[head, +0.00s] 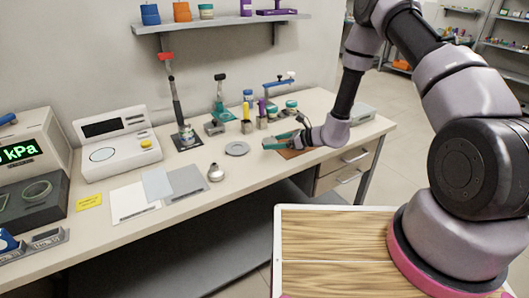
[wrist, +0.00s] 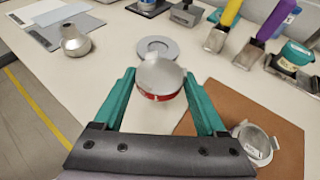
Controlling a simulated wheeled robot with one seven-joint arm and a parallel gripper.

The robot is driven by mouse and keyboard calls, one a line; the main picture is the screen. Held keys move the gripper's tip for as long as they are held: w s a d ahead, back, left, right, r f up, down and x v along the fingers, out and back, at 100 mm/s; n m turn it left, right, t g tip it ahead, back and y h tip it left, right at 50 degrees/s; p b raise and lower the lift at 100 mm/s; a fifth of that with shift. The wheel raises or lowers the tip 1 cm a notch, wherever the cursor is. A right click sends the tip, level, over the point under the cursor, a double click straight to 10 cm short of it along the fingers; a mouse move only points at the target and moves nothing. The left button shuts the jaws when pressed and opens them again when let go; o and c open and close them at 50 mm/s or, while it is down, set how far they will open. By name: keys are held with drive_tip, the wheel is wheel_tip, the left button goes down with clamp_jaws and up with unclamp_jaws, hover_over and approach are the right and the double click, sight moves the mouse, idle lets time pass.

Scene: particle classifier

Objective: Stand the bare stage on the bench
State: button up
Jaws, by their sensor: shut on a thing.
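My gripper (wrist: 160,82) is shut on a round silver piece with a red band around its lower edge (wrist: 160,74), which looks like the stage. Its top face is plain metal. The teal fingers press it from both sides. In the head view my gripper (head: 284,141) is low over the right part of the bench (head: 190,203), by the brown mat (head: 292,153). The held piece is too small to make out there. In the wrist view, the piece partly hides a flat grey ring (wrist: 148,44) on the bench. I cannot tell how far the piece is above the surface.
A small labelled metal cup (wrist: 254,143) stands on the brown mat (wrist: 270,105). A silver cone-shaped part (wrist: 75,42) stands at left. Yellow- and purple-handled tools (wrist: 228,18) stand in metal holders behind. A white instrument (head: 115,142) is at left. Bench around the grey ring is clear.

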sight(273, 159)
drive_tip(key=shift+a+f, duration=0.1)
drive_tip(key=shift+f, duration=2.45)
drive_tip(key=shift+f, duration=0.1)
drive_tip(key=o, duration=1.5)
drive_tip(key=shift+c, duration=0.2)
